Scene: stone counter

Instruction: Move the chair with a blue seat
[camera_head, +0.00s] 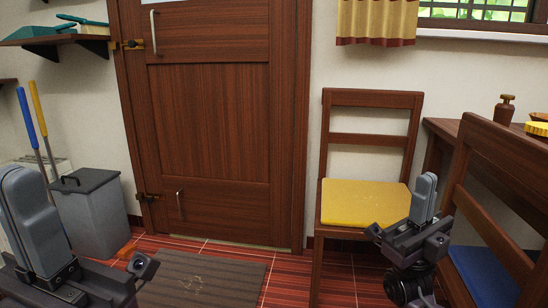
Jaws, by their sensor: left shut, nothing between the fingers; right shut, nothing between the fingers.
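The chair with the blue seat (482,276) stands at the right edge of the head view. Its wooden backrest (500,150) faces me, and its lower part is cut off by the frame. My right gripper (426,190) is shut and empty, pointing up just left of this chair in the picture. I cannot tell whether it touches the chair. My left gripper (22,185) is shut and empty at the left edge, far from the chair.
A yellow-seated chair (365,203) stands against the wall behind my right gripper. A wooden table (436,150) is behind the blue-seated chair. A grey bin (90,215) stands at left.

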